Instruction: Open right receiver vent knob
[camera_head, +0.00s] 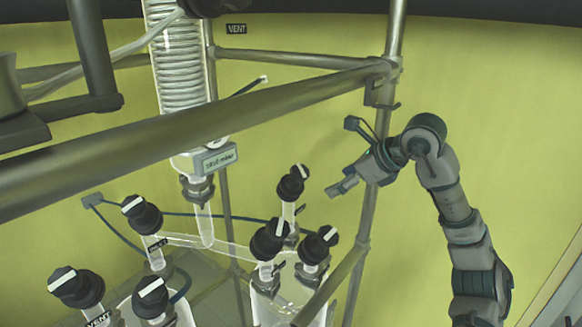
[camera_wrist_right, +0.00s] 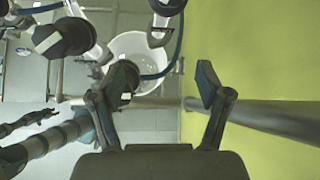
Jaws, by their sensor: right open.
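My right gripper (camera_head: 336,191) is open and empty, pointing left in the head view, to the right of a black knob (camera_head: 291,183) with a white bar and apart from it. Two more such knobs, a left one (camera_head: 268,240) and a right one (camera_head: 318,243), sit on top of the right glass receiver (camera_head: 272,303). The small labels there are unreadable, so I cannot tell which is the vent knob. In the wrist view the fingers (camera_wrist_right: 164,82) are spread wide with no knob clearly between them.
A thick metal rail (camera_head: 180,137) crosses above the glassware. An upright post (camera_head: 369,225) stands by my right gripper. More black knobs (camera_head: 140,215) top the left glassware, one near a VENT label (camera_head: 98,318). A coiled condenser (camera_head: 178,65) hangs above.

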